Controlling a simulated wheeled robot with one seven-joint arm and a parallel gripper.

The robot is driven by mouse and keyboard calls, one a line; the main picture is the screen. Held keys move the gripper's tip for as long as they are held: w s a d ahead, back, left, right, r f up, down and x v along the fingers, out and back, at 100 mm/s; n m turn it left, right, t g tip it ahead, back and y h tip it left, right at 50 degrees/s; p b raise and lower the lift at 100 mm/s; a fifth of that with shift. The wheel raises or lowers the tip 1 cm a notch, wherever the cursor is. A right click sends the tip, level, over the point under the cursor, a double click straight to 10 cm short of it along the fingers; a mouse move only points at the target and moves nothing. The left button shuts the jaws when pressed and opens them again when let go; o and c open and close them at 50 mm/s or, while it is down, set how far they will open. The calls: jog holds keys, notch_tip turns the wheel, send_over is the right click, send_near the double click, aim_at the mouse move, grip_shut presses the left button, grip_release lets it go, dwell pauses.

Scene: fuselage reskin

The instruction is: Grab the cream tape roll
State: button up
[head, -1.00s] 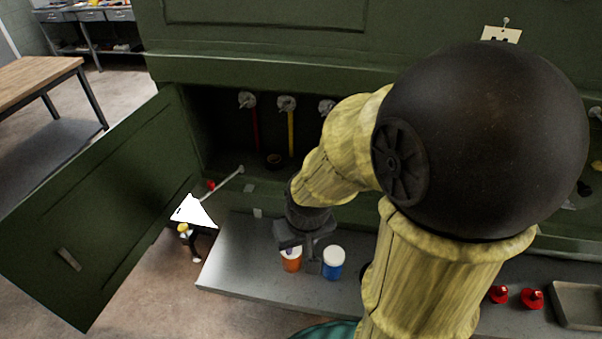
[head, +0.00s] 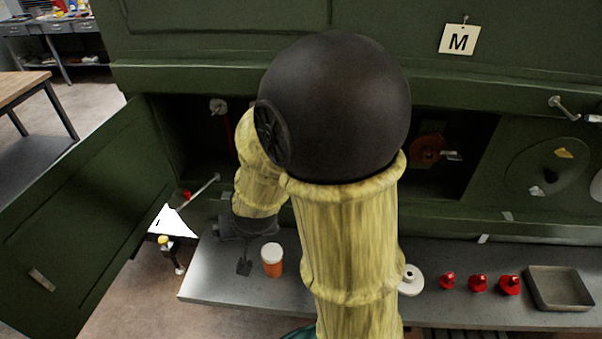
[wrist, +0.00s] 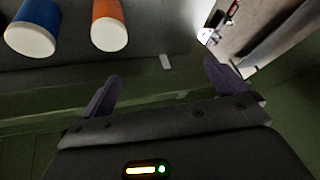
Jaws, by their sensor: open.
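A round cream piece (head: 410,280) with a small raised centre stands on the grey bench (head: 210,275), just right of my arm in the head view. It may be the tape roll; I cannot tell for sure. My gripper (head: 244,265) hangs above the left end of the bench, left of an orange container with a white lid (head: 272,260), well away from the cream piece. In the wrist view my gripper (wrist: 162,85) has its two fingers apart with nothing between them. The cream piece does not show there.
The wrist view shows the orange container (wrist: 109,28) and a blue container (wrist: 34,25), which my arm hides in the head view. Red pieces (head: 478,284) and a grey tray (head: 560,288) lie farther right. An open green door (head: 85,210) stands at left.

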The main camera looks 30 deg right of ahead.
jog(key=w+d+m+t+h+p, duration=0.1)
jog(key=w+d+m+h, duration=0.1)
jog(key=d+m+h, duration=0.1)
jog(key=w+d+r+m+t+h+p, duration=0.1)
jog(key=w+d+m+h, duration=0.1)
jog(key=d+h, duration=0.4)
jog(key=w+d+m+t+h+p, duration=0.1)
jog(key=w+d+m+h, duration=0.2)
jog(key=d, duration=0.3)
jog(key=shift+w+r+m+h, duration=0.3)
jog(key=shift+w+h, duration=0.3)
jog(key=shift+h, duration=0.3)
